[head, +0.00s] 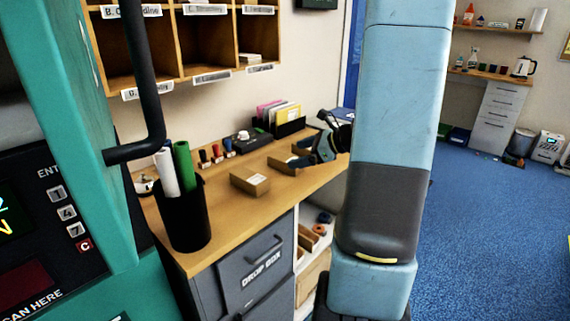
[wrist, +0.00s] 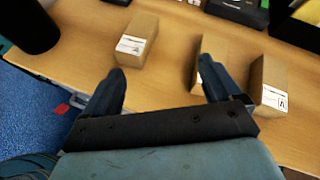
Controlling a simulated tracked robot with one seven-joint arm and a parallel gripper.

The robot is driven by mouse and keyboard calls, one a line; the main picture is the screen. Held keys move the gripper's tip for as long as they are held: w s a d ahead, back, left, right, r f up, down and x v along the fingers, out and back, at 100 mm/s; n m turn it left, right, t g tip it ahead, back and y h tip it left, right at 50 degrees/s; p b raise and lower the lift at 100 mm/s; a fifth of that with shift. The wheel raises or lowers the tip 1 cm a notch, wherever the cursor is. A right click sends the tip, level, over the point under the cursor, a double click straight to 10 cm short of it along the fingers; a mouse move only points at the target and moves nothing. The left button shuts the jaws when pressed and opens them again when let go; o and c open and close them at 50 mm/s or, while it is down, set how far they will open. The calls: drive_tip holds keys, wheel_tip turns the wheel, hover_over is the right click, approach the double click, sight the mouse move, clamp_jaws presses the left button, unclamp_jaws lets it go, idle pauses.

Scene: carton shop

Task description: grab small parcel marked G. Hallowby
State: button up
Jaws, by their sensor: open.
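My gripper (wrist: 160,66) is open and empty above the desk, its two fingers wide apart. Three small brown cartons are in the wrist view. The left carton (wrist: 140,30) has a white label and lies ahead of the gap, just beyond the left fingertip. The middle carton (wrist: 197,50) is partly hidden behind the right finger. The right carton (wrist: 270,72) stands outside the right finger, with a white label. No label is readable enough to tell which is G. Hallowby. In the head view, my gripper (head: 321,148) is at the desk's right part, near a carton (head: 284,165); another carton (head: 250,179) lies further left.
The wooden desk (head: 222,215) also holds a black cup (head: 183,220) with rolled tubes, several stamps (head: 216,154) and a file holder (head: 287,124). Pigeonholes (head: 208,40) hang above. A drop box drawer (head: 263,267) is below. Blue floor (head: 480,240) is open to the right.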

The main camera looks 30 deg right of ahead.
drive_tip(key=w+d+f+m+t+h, duration=0.1)
drive_tip(key=d+f+m+t+h, duration=0.1)
drive_tip(key=d+f+m, duration=0.45)
drive_tip(key=n, duration=0.1)
approach(289, 158)
drive_tip(key=shift+w+a+f, duration=1.05)
drive_tip(key=shift+w+f, duration=0.1)
drive_tip(key=shift+w, duration=0.05)
drive_tip(key=shift+w+r+x, duration=0.1)
drive_tip(key=shift+r+x, duration=0.05)
drive_tip(key=shift+x, duration=1.2)
drive_tip(key=shift+w+r+x, duration=0.15)
drive_tip(key=shift+x, duration=1.25)
drive_tip(key=shift+d, duration=0.2)
drive_tip(key=shift+s, duration=0.1)
drive_tip(key=shift+t, duration=0.3)
drive_tip(key=c, duration=1.2)
drive_tip(key=shift+r, duration=0.1)
